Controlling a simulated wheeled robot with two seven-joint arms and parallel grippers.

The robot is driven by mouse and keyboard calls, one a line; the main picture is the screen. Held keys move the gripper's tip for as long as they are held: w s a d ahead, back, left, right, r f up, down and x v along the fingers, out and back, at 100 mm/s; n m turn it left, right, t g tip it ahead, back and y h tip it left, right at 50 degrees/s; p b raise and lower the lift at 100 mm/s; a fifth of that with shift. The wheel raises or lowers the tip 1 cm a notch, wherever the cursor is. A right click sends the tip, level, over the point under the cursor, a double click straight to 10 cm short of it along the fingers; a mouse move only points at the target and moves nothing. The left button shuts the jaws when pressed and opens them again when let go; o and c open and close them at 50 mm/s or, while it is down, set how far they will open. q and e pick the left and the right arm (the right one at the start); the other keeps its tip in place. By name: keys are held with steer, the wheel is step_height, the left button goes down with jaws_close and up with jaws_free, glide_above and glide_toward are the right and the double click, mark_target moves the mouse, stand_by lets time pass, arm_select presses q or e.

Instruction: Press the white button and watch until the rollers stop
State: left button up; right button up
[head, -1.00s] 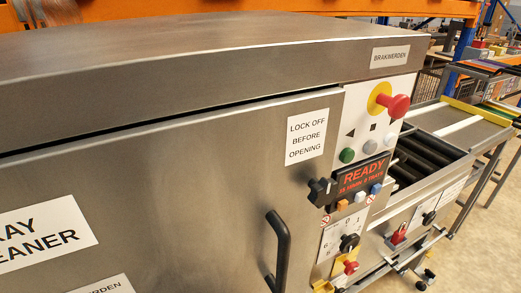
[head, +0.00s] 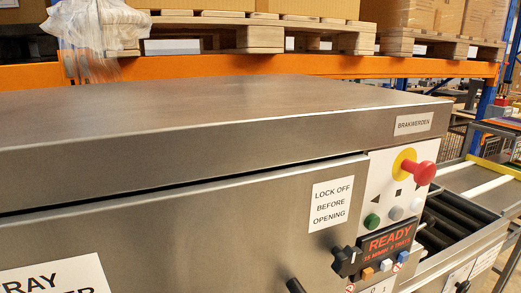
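The steel tray cleaner (head: 180,245) fills the lower part of the head view. On its white control panel sit a green button (head: 372,221), a grey button (head: 395,213) and a paler, whitish button (head: 416,204) in a row. Below them a dark display (head: 388,242) reads READY in red, with a smaller line under it. Under the display is a row of small buttons: orange (head: 367,274), white (head: 386,265) and blue (head: 403,257). Dark rollers (head: 455,225) show in the conveyor at right; one frame cannot show whether they turn. Neither gripper is in view.
A red mushroom knob on a yellow disc (head: 405,160) sticks out above the buttons. A black knob (head: 346,262) and a black handle (head: 295,286) project from the front. Pallets with boxes stand on an orange-beamed rack (head: 300,67) behind.

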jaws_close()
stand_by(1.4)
